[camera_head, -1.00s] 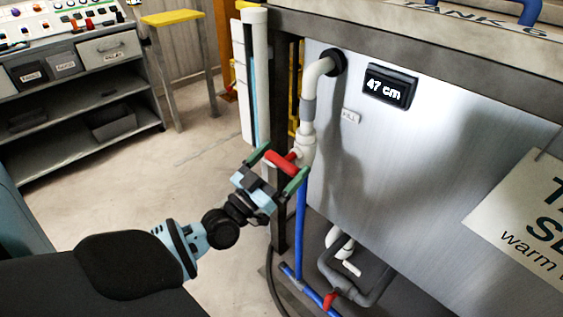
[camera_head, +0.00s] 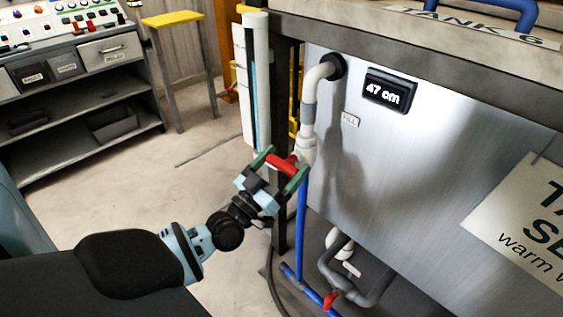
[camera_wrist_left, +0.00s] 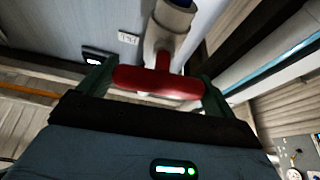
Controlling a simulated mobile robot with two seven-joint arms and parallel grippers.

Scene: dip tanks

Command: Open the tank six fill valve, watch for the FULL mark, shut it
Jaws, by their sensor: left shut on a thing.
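The tank six wall (camera_head: 400,170) is a grey metal panel under a rim plate lettered "TANK 6" (camera_head: 470,24). A white fill pipe (camera_head: 308,95) bends out of it and down to a white valve body (camera_head: 306,150). The valve has a red bar handle (camera_head: 281,163), which also shows in the left wrist view (camera_wrist_left: 158,84). My left gripper (camera_head: 279,169) is shut on this handle, its green fingers at either end. The level display (camera_head: 390,90) reads "47 cm". A small label (camera_head: 350,119) reads "FILL". No FULL mark is visible. My right gripper is out of view.
A blue pipe (camera_head: 300,220) runs down below the valve to a small red handle (camera_head: 331,300). Grey drain piping (camera_head: 345,280) sits low under the tank. A warning sign (camera_head: 525,215) hangs at right. A yellow-topped stool (camera_head: 170,18) and control bench (camera_head: 70,90) stand back left; open floor lies between.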

